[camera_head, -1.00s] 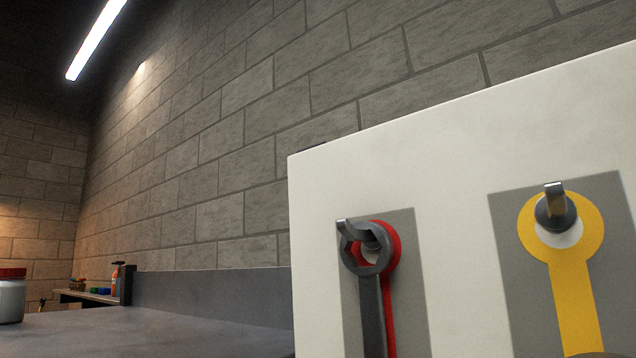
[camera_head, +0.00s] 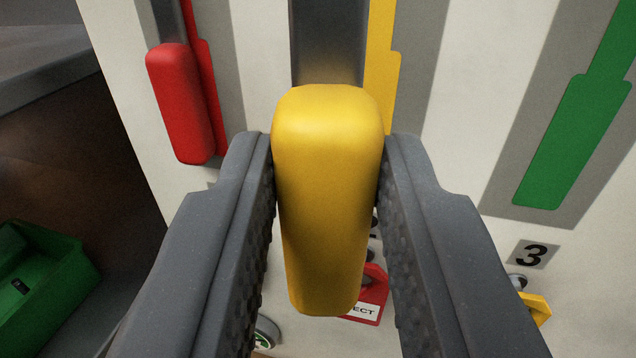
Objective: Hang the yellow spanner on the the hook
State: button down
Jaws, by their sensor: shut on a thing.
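The yellow spanner (camera_head: 330,200) has a yellow handle and a dark metal shank that runs up out of the top of the view. My gripper (camera_head: 328,185) is shut on its handle, one dark ribbed finger on each side. The spanner is upright in front of the white board (camera_head: 265,60). The yellow painted outline (camera_head: 383,90) shows just to the right of the shank. The hook and the spanner's head are out of view, so I cannot tell whether they touch.
A red-handled spanner (camera_head: 180,105) hangs at the left over its red outline. A green crate (camera_head: 40,285) stands at lower left.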

jog(key=shift+w+d+f+p, duration=0.1)
jog(key=shift+w+d+p, duration=0.35)
jog(key=shift+w, duration=0.6)
jog(key=shift+w+d+r+p, duration=0.1)
jog(key=shift+w+d+p, duration=0.15)
jog(key=shift+w+p, duration=0.6)
jog(key=shift+w+d+f+p, duration=0.1)
jog(key=shift+w+d+p, duration=0.25)
jog(key=shift+w, duration=0.9)
jog(key=shift+w+d+f, duration=0.25)
jog(key=shift+w+f, duration=0.3)
jog(key=shift+w, duration=0.15)
jog(key=shift+b, duration=0.3)
jog(key=c, duration=1.1)
grip_release()
jog(key=shift+s, duration=0.2)
jog(key=shift+s+a+b, duration=0.35)
jog(key=shift+s+b, duration=0.15)
jog(key=shift+s, duration=0.6)
jog(key=shift+s+a+b, duration=0.4)
jog(key=shift+s+b, duration=0.15)
jog(key=shift+s, duration=0.5)
jog(key=shift+s+a+b, duration=0.35)
jog(key=shift+s+b, duration=0.15)
jog(key=shift+s, duration=0.6)
